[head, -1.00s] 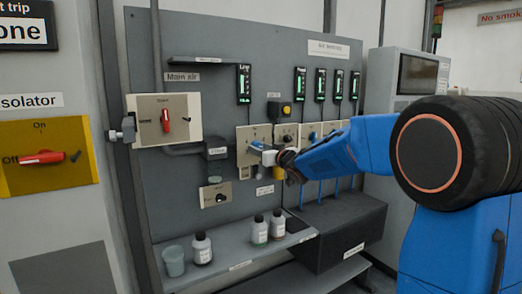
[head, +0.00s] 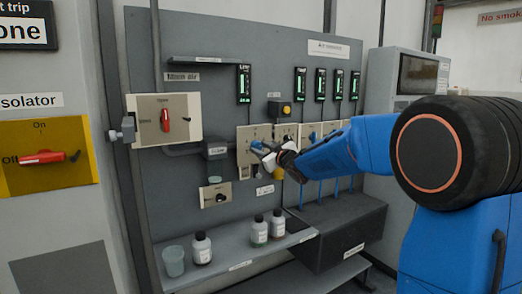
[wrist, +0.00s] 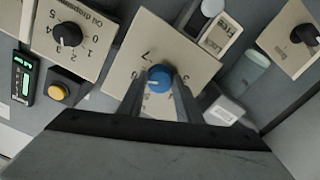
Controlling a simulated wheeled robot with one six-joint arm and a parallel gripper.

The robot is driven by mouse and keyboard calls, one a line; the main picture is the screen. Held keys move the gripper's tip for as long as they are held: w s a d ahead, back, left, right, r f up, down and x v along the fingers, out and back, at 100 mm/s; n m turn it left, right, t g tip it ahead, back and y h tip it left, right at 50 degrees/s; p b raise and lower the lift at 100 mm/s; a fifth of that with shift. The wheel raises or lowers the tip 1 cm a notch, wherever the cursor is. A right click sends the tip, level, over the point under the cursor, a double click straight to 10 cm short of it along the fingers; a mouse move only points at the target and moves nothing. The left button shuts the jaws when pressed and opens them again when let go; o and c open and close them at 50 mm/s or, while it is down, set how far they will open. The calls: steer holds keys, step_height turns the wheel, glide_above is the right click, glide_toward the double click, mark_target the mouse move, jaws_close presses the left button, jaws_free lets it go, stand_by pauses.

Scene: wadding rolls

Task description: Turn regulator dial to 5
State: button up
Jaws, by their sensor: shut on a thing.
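The blue regulator dial (wrist: 158,76) sits on a cream plate (wrist: 205,62) with printed numbers around it; a 7 shows beside it in the wrist view. A pale mark shows on the dial, but I cannot tell exactly which number it points to. My gripper (wrist: 162,96) is shut on the dial, one finger on each side. In the head view the gripper (head: 266,153) reaches the panel from the right and partly hides the dial and the plate's lower part.
A black numbered knob (wrist: 68,34) and a yellow button (wrist: 59,91) are nearby in the wrist view. A red-handled switch (head: 165,120) is left on the panel. Below, a shelf (head: 240,264) holds bottles (head: 202,248) and a cup (head: 173,262).

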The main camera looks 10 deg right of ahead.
steer(key=n, duration=1.2)
steer(key=shift+n, duration=0.4)
stand_by(0.3)
steer(key=o, duration=1)
steer(key=shift+o, duration=0.2)
steer(key=shift+s+d, duration=0.1)
steer(key=v, duration=1.7)
